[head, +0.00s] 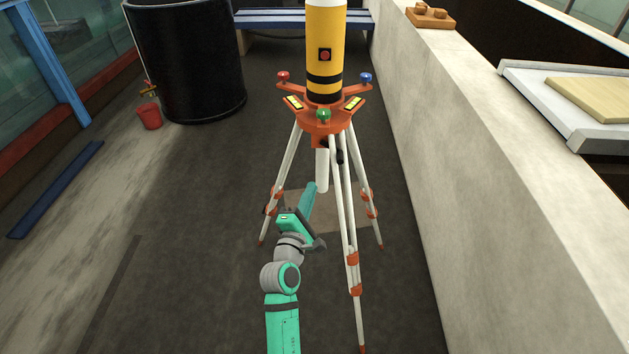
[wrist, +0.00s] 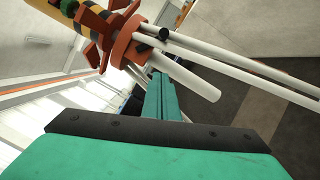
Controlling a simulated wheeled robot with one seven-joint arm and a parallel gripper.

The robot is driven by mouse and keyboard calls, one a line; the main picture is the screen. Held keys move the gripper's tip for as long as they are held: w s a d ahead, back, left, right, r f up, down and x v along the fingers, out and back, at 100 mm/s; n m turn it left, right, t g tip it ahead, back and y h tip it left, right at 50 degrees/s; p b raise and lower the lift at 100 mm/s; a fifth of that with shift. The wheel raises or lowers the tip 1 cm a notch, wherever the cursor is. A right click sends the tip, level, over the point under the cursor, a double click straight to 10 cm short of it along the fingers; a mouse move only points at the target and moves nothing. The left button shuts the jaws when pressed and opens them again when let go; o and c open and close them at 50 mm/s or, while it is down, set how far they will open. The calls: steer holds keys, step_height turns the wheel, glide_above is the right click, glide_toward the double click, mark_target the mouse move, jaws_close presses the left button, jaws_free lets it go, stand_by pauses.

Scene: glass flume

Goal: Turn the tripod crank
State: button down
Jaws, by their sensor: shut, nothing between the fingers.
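The tripod (head: 351,260) stands upright on the floor, with white legs, orange clamps and an orange head (head: 322,120). A small dark part (head: 339,156), possibly the crank, sits under the head beside a white centre tube (head: 322,170). In the wrist view a black knob (wrist: 164,33) shows by the orange collar, near the white tube (wrist: 190,78). My gripper (head: 312,187) has its teal fingers together and empty, pointing up close to the tube's lower end. In the wrist view the fingers (wrist: 158,78) overlap the tube's side; I cannot tell whether they touch.
A yellow, black-banded cylinder (head: 325,45) stands on the tripod head, among red, green and blue knobs. A pale wall (head: 480,170) runs along the right. A black barrel (head: 188,60) and a red bucket (head: 149,115) stand back left.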

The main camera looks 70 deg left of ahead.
steer(key=shift+v, duration=1.2)
steer(key=shift+w+a+r, duration=0.45)
steer(key=shift+w+a, duration=0.75)
steer(key=shift+w, duration=0.25)
steer(key=shift+w+a+r, duration=0.4)
steer(key=shift+w+a, duration=0.8)
steer(key=shift+w, duration=0.25)
steer(key=shift+w+a+r, duration=0.45)
steer(key=shift+w+a, duration=0.75)
steer(key=shift+w, duration=0.3)
